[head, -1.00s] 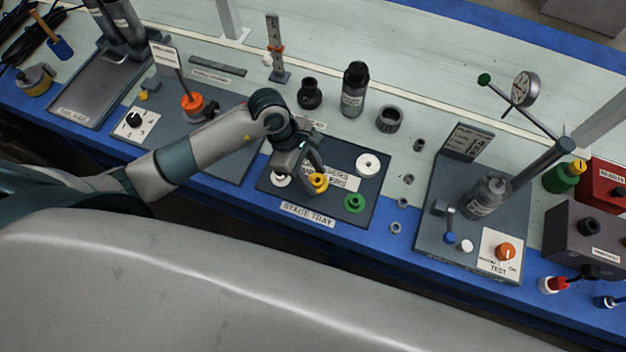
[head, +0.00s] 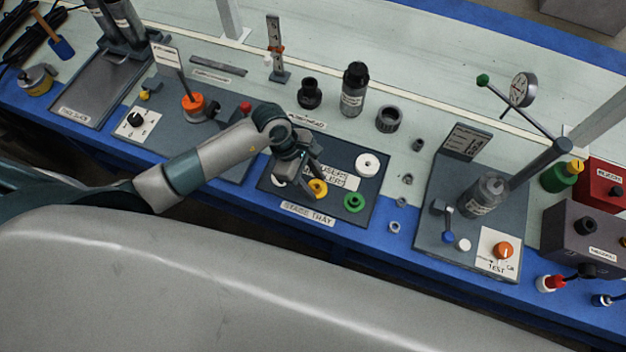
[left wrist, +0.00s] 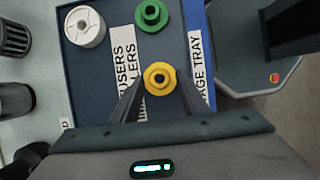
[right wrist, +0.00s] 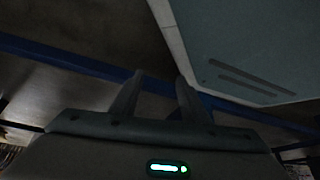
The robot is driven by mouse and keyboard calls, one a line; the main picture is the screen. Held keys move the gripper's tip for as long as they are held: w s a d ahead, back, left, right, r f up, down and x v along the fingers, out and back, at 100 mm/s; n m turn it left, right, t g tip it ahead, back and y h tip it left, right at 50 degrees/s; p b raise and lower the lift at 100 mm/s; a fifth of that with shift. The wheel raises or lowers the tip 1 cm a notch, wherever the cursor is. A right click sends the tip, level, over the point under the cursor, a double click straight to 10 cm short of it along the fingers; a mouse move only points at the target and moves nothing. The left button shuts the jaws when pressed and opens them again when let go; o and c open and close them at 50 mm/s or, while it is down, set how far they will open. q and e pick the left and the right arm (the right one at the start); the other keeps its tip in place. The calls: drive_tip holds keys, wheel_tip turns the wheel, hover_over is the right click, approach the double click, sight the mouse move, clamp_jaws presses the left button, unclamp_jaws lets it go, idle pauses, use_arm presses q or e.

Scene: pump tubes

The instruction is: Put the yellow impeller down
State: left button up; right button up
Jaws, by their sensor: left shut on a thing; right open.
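The yellow impeller (head: 318,188) is a ring-like piece with a central hole, over the front middle of the dark stage tray (head: 300,207). My left gripper (head: 313,180) reaches down from above and is shut on it. In the left wrist view the yellow impeller (left wrist: 160,78) sits between the two fingertips. I cannot tell whether its underside touches the tray. A green impeller (head: 354,202) and a white one (head: 367,163) stand on the tray to the right. Another white piece (head: 279,181) is partly hidden by my left gripper. My right gripper (right wrist: 155,85) is open and empty, away from the bench top.
A test stand with a gauge (head: 522,90) and an orange knob (head: 502,250) is right of the tray. The tray's front right, around the green impeller, has some bare room.

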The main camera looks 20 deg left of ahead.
use_arm(q)
drive_tip(key=shift+f, duration=0.1)
drive_tip(key=o, duration=1.3)
use_arm(e)
drive_tip(key=shift+w+a+r, duration=0.15)
drive_tip(key=shift+w+r, duration=0.1)
drive_tip(key=shift+w, duration=0.55)
drive_tip(key=shift+s, duration=0.3)
use_arm(q)
drive_tip(key=v, duration=0.3)
drive_tip(key=b+v, duration=0.1)
drive_tip(key=v, duration=0.8)
drive_tip(key=shift+b, duration=0.3)
use_arm(e)
drive_tip(key=shift+t, duration=0.9)
drive_tip(key=w, duration=0.1)
drive_tip(key=w+a+r, duration=0.1)
drive_tip(key=w, duration=0.1)
drive_tip(key=w+a+r, duration=0.1)
drive_tip(key=w, duration=0.1)
drive_tip(key=shift+a, duration=0.1)
drive_tip(key=shift+s+f, duration=0.15)
drive_tip(key=shift+s, duration=0.05)
